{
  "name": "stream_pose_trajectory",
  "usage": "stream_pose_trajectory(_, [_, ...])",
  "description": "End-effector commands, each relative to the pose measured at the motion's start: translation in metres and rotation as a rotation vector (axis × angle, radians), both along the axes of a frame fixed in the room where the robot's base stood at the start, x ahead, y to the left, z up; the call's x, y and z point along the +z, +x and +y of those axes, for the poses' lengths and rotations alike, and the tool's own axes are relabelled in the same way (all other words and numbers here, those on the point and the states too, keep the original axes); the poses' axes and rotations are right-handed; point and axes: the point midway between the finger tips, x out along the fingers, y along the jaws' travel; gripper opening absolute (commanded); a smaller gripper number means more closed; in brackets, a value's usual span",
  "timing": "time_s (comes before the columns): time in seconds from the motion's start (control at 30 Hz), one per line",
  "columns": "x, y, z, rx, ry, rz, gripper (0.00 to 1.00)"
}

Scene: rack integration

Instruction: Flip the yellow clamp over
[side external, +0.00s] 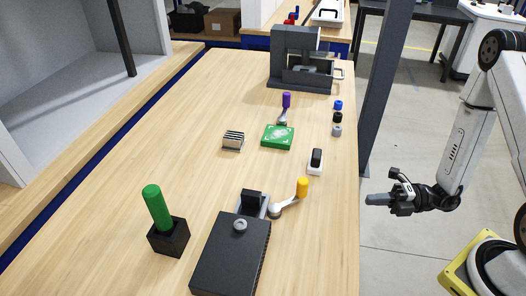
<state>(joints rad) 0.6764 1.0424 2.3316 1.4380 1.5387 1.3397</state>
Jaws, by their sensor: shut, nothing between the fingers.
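The yellow clamp shows a yellow knob (302,187) on a grey metal lever (284,208), near the front middle of the table. The knob points up at the lever's right end. The lever's left end meets a grey bracket with a black block (251,201) beside the dark box. My gripper (378,200) is off the table's right edge, to the right of the yellow clamp and apart from it. It points left with its fingers shut and nothing between them.
A dark box (230,258) and a green cylinder (158,210) in a black holder stand at the front. A green board (278,137), purple-knobbed lever (286,101), finned block (233,141) and black-and-white switch (316,161) lie farther back. A grey machine (296,52) and post (384,80) stand behind.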

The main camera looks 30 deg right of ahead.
Motion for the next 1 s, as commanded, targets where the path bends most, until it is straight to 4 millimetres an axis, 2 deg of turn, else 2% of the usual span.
stream_pose_trajectory(0.37, [0.0,0.006,0.009,0.004,0.001,0.0,0.0])
stream_pose_trajectory(1.0, [0.0,0.033,0.055,0.006,0.0,0.0,0.0])
